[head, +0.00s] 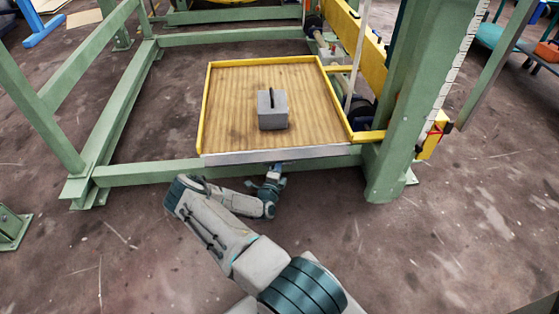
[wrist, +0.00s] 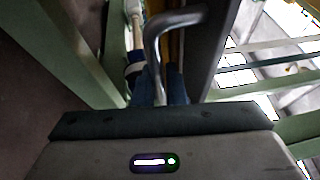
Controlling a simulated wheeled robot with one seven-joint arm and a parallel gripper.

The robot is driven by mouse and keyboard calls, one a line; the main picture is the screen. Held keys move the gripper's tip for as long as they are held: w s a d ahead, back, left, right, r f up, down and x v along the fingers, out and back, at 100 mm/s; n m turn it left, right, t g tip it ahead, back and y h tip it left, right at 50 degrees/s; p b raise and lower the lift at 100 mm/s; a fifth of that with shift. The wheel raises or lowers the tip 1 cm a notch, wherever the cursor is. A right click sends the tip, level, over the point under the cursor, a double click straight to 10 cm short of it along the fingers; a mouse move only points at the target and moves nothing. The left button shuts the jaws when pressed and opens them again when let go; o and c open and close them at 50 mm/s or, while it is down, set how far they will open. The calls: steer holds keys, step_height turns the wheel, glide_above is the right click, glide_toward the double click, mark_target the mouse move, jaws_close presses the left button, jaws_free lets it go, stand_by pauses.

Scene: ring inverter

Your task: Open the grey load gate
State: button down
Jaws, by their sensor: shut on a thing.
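The grey load gate (head: 235,157) is a long light-grey strip along the front edge of the yellow-railed wooden platform. In the wrist view it shows as a dark grey panel (wrist: 208,55) with a bent metal handle (wrist: 153,45). My gripper (head: 276,168) is at the gate's front, right of its middle. In the wrist view the blue fingers of my gripper (wrist: 160,86) are shut on the handle, whose lower part runs between them. The gate spans the front between the side rails. The fingertips are small in the head view and the handle cannot be made out there.
A grey block (head: 272,112) with a dark handle stands on the wooden platform (head: 230,90). A green post (head: 400,130) rises close to the platform's right corner. A green floor beam (head: 140,175) runs below the gate.

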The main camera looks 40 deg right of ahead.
steer(key=shift+r, duration=0.1)
stand_by(0.3)
steer(key=c, duration=1.8)
jaws_free()
steer(key=shift+s+a, duration=0.1)
steer(key=shift+a, duration=0.05)
steer(key=p+v, duration=0.3)
steer(key=v, duration=1)
steer(key=shift+s+a+r+p, duration=0.15)
steer(key=shift+s+a+p, duration=0.1)
steer(key=shift+p, duration=0.05)
